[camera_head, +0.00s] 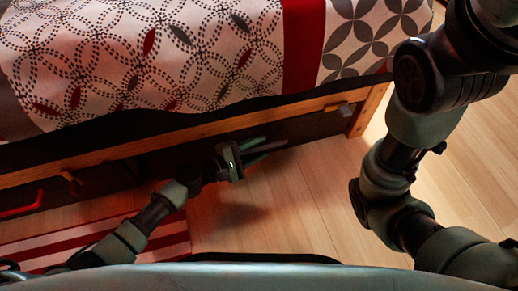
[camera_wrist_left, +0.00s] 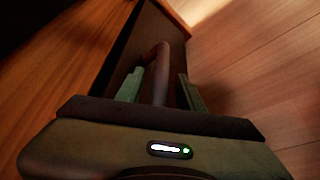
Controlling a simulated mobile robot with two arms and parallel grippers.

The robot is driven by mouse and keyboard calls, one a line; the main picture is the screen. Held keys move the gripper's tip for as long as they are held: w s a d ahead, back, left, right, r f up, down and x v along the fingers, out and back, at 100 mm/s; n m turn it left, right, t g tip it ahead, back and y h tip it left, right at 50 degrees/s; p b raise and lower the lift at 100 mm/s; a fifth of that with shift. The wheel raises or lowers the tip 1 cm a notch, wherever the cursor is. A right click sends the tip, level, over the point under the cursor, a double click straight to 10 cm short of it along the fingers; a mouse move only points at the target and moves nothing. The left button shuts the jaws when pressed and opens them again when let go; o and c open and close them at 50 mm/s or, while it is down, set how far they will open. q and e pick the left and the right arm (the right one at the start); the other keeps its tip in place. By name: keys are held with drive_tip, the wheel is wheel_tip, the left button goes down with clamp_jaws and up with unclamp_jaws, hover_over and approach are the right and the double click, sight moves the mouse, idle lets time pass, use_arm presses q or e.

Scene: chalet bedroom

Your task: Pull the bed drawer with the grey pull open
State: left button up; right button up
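The bed's dark lower side (camera_head: 310,127) runs below a wooden rail (camera_head: 190,133) in the head view. My left gripper (camera_head: 268,149) is close against this front, right of centre, with its two greenish fingers apart. In the left wrist view a rounded dark pull (camera_wrist_left: 161,72) stands out from the dark drawer front (camera_wrist_left: 140,40). It lies between the open fingers of my left gripper (camera_wrist_left: 158,88), nearer the left finger, with a gap to the right one. Its colour looks brownish in the dim light. In the head view the gripper hides the pull. My right gripper is out of view.
A red pull (camera_head: 20,206) sits on another dark front at the far left. Small wooden blocks (camera_head: 71,180) stick out along the rail. A red-striped rug (camera_head: 175,240) lies at lower left. Bare wooden floor (camera_head: 290,205) is clear before the drawer. A bed leg (camera_head: 368,108) stands right.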

use_arm(q)
clamp_jaws()
drive_tip(key=shift+f, duration=0.1)
idle(1.4)
